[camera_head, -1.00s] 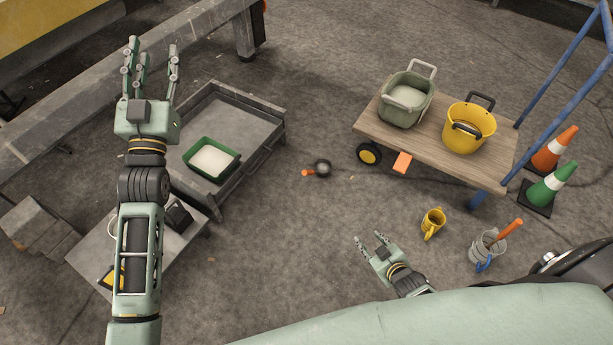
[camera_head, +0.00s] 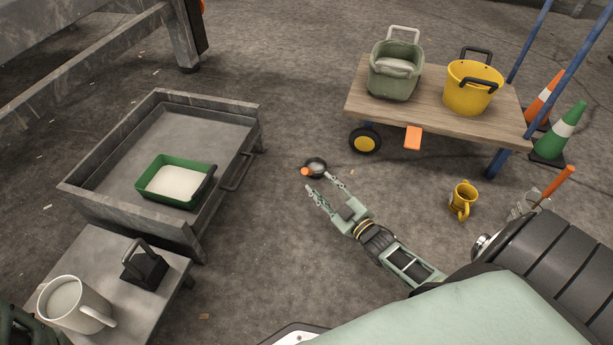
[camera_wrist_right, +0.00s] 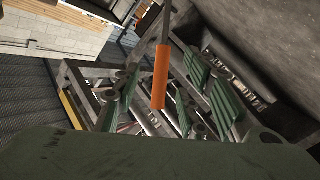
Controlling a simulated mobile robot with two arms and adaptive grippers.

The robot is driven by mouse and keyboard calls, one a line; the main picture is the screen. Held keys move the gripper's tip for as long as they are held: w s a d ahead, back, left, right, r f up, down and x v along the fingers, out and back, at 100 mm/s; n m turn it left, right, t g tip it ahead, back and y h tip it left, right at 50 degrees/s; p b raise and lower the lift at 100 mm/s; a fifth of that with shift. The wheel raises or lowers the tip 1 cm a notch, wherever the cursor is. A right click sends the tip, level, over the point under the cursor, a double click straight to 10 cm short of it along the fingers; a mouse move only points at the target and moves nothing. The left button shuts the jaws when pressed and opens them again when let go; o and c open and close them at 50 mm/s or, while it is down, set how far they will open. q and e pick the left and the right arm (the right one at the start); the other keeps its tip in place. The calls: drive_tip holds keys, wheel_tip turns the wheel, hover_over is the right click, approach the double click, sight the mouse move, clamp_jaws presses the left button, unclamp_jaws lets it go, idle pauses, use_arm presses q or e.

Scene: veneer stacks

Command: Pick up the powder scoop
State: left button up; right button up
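The fingertips overlap or nearly reach the scoop; contact cannot be told. In the right wrist view, an orange handle (camera_wrist_right: 160,80) on a dark rod stands before green-padded fingers (camera_wrist_right: 170,95); I cannot tell for sure that it is this scoop.
A grey metal tray cart (camera_head: 115,135) with a green tub of white powder (camera_head: 207,188) stands left. A wooden platform trolley (camera_head: 430,105) carries a green bucket (camera_head: 395,75) and a yellow bucket (camera_head: 473,88). Floor around the scoop is clear.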

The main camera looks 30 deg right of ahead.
sight(311, 174)
drive_tip(key=w+b, duration=0.1)
drive_tip(key=w, duration=0.1)
drive_tip(key=shift+w+a, duration=0.1)
drive_tip(key=shift+w, duration=0.3)
drive_tip(key=w+b, duration=0.3)
drive_tip(key=shift+w+a+b, duration=0.3)
drive_tip(key=shift+w+b, duration=0.1)
drive_tip(key=shift+w+r, duration=0.1)
drive_tip(key=shift+w, duration=0.35)
drive_tip(key=shift+c, duration=0.4)
clamp_jaws()
